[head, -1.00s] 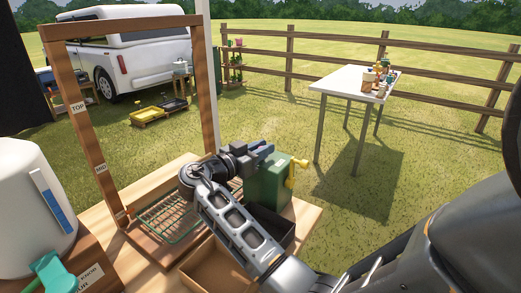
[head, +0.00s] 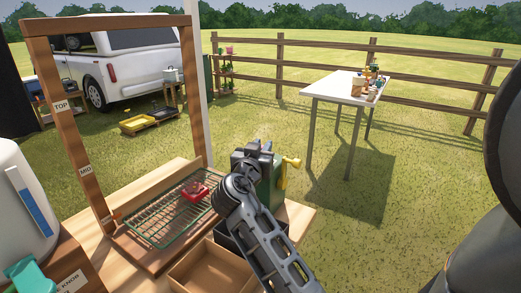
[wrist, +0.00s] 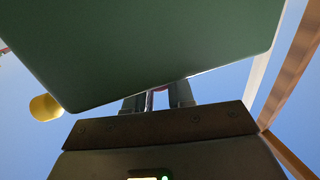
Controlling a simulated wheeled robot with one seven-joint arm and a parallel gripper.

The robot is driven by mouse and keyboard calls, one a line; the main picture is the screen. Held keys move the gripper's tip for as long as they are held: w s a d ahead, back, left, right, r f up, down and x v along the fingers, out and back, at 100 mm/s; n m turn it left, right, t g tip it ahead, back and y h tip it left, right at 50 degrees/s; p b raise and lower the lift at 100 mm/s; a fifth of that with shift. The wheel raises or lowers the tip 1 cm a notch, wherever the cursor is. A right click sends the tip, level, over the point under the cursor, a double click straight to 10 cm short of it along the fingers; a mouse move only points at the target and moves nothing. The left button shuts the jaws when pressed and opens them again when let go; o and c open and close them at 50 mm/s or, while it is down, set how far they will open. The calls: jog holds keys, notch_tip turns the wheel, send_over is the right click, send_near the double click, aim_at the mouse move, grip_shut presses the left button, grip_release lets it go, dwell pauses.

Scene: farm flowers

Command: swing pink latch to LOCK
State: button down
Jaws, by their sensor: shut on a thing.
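My gripper (head: 264,147) is up against the green box (head: 272,185) with the yellow crank, on the wooden bench. In the wrist view my two dark fingers (wrist: 158,102) come up close below the green box (wrist: 150,45), with a thin pinkish strip (wrist: 149,101) between them. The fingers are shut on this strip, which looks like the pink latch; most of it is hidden. The latch does not show in the head view, and no LOCK mark is readable.
A yellow crank (head: 288,170) sticks out on the box's right. A red piece (head: 194,190) lies on the wire rack (head: 160,217). An open cardboard tray (head: 205,272) stands in front. A wooden frame (head: 72,150) rises at left; a white table (head: 340,88) stands apart on grass.

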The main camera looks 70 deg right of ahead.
dwell(0.3)
jog(key=c, duration=1.1)
grip_release()
jog(key=a+b, duration=0.1)
jog(key=a, duration=0.6)
jog(key=shift+s+a+b, duration=0.2)
jog(key=shift+a+b, duration=0.15)
jog(key=shift+s, duration=0.1)
